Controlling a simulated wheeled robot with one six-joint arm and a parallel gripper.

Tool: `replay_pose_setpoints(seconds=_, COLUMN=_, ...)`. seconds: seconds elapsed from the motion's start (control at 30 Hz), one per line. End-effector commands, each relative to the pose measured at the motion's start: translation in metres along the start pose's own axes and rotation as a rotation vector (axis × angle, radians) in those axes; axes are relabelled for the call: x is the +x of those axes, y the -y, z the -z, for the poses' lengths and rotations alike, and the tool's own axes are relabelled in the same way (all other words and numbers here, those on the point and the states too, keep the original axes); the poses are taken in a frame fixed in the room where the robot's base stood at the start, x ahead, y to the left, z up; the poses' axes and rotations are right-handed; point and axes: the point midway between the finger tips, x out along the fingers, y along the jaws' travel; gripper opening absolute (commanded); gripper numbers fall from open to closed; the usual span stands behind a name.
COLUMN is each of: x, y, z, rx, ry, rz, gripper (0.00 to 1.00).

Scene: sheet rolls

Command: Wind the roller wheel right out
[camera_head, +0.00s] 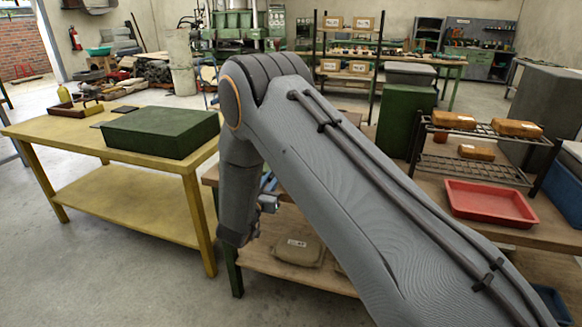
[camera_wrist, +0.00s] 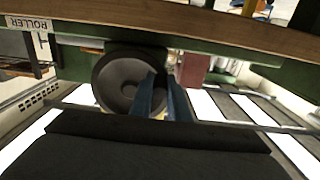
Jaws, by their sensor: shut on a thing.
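The roller wheel (camera_wrist: 112,82) is a dark round disc with a paler hub in the wrist view. It is mounted against a green machine frame below a wooden edge. A white label reading ROLLER (camera_wrist: 26,22) is at the upper left of the wheel. My gripper (camera_wrist: 165,85) has its blue fingers at the right side of the wheel, shut on it. The fingers hide that part of the wheel, so the exact point of grip cannot be seen. In the head view my gripper (camera_head: 267,203) is partly hidden beside my arm, and the wheel does not show.
A yellow table (camera_head: 60,135) with a green block (camera_head: 162,131) stands at the left. A wooden bench at the right carries a red tray (camera_head: 490,203) and a rack (camera_head: 475,165) with brown packages. A wrapped package (camera_head: 298,249) lies on a low shelf. Grey floor is clear at the lower left.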

Motion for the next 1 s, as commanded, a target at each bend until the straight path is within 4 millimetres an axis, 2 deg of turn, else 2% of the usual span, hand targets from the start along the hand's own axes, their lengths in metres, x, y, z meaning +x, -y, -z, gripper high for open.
replay_pose_setpoints(seconds=0.3, x=-0.004, y=0.013, z=0.017, rx=-0.001, ry=0.002, rz=0.011, gripper=0.0)
replay_pose_setpoints(seconds=0.47, x=-0.003, y=0.014, z=0.021, rx=-0.001, ry=0.002, rz=0.011, gripper=0.0)
replay_pose_setpoints(seconds=0.8, x=-0.002, y=0.016, z=0.047, rx=0.002, ry=-0.002, rz=0.011, gripper=0.0)
replay_pose_setpoints(seconds=1.0, x=-0.001, y=0.016, z=0.054, rx=0.004, ry=-0.005, rz=0.011, gripper=0.0)
